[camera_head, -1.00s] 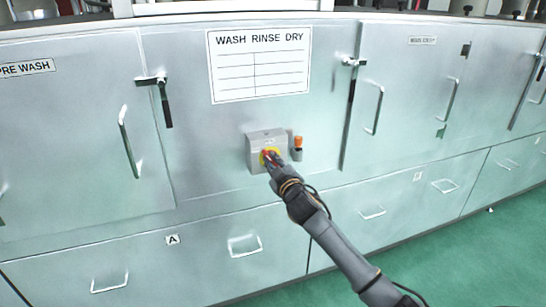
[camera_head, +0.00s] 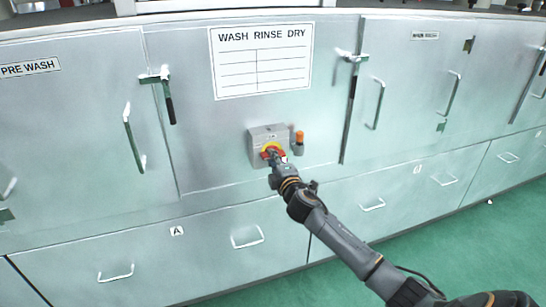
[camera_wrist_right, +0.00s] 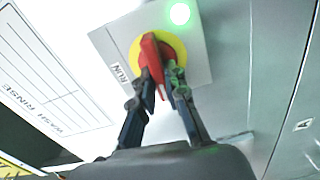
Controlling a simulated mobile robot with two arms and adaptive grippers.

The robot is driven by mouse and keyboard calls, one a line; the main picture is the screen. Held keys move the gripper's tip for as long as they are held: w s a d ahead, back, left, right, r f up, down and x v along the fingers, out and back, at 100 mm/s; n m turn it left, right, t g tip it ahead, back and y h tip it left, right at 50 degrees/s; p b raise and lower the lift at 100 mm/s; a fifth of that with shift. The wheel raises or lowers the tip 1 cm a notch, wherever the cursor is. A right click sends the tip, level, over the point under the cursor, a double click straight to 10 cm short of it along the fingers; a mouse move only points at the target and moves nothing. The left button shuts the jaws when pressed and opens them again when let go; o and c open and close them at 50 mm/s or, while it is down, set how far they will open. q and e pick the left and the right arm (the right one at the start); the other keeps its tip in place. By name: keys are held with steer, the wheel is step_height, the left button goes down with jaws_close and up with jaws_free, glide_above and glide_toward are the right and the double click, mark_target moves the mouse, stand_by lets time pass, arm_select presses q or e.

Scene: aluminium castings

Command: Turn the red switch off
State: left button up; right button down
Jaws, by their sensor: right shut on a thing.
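The red switch (camera_wrist_right: 151,58) is a red handle on a round yellow plate (camera_wrist_right: 174,46), fixed to a grey box (camera_wrist_right: 110,50) on the metal cabinet front. The word RUN (camera_wrist_right: 120,73) is printed beside the yellow plate, and a green light (camera_wrist_right: 180,13) glows near it. My right gripper (camera_wrist_right: 158,85) is shut on the red handle, one finger on each side. In the head view the red switch (camera_head: 270,150) is partly hidden behind my right gripper (camera_head: 274,162). My left gripper is not in view.
An orange-topped fitting (camera_head: 299,139) sits just right of the grey box. A WASH RINSE DRY sign (camera_head: 262,62) is above it. Door handles (camera_head: 133,137) and drawer handles (camera_head: 247,236) stick out around. The green floor (camera_head: 440,245) is clear at the lower right.

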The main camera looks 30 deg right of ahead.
steer(key=shift+f+n, duration=0.15)
steer(key=shift+n, duration=0.35)
steer(key=c, duration=1.4)
jaws_free()
steer(key=shift+o, duration=0.2)
steer(key=v, duration=1.2)
